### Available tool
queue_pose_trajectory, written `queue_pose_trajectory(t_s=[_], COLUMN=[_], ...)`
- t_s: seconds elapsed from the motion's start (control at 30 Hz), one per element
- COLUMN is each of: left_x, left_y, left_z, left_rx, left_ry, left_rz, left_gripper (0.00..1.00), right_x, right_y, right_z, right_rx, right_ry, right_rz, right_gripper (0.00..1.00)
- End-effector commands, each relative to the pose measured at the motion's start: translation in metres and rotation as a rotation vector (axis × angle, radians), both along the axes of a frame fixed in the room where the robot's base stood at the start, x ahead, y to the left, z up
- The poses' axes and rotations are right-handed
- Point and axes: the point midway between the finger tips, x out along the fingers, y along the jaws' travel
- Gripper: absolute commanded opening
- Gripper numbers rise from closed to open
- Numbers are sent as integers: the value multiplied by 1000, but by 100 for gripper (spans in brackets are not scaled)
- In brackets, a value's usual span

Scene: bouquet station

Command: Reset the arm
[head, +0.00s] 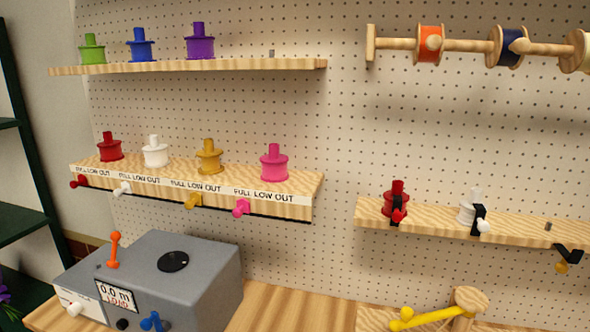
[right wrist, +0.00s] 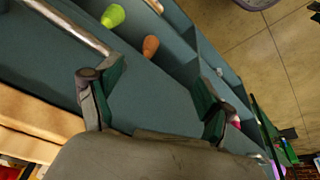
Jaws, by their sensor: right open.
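My right gripper (right wrist: 152,92) shows in the right wrist view, with its two dark green and grey fingers spread wide apart. Nothing is held between the fingers. Behind them is a blue-grey surface with raised dividers (right wrist: 205,50), and its distance from the fingertips is hard to judge. Neither of my arms shows in the head view. My left gripper is in no frame.
A grey box (head: 205,265) with an orange lever (head: 115,250) stands on the wooden bench at the lower left. Shelves with colored spools (head: 200,45) hang on the pegboard. A lime green item (right wrist: 113,16) and an orange-brown item (right wrist: 151,46) lie beyond my right gripper.

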Motion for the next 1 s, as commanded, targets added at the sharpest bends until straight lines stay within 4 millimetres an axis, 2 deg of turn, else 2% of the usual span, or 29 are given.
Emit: queue_pose_trajectory(t_s=[0.03,0.27,0.37,0.47,0.57,0.6,0.67,0.8,0.9,1.0], left_x=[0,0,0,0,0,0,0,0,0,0], left_y=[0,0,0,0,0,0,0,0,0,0], left_z=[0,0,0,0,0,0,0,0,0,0], left_rx=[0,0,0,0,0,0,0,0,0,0], left_ry=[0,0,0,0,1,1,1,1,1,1], left_rz=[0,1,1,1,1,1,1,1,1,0], left_gripper=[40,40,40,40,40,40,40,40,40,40], right_x=[3,12,12,8,-6,-14,-28,-71,-106,-139], right_y=[2,5,6,6,5,4,2,-5,-11,-17], right_z=[-16,-77,-114,-165,-221,-242,-272,-335,-369,-391], right_rx=[4,6,7,6,4,3,1,-3,-6,-9], right_ry=[11,36,52,73,97,107,121,156,176,193], right_rz=[1,3,6,10,13,16,18,26,30,34], right_gripper=[80,80,80,80,80,80,80,80,80,80])
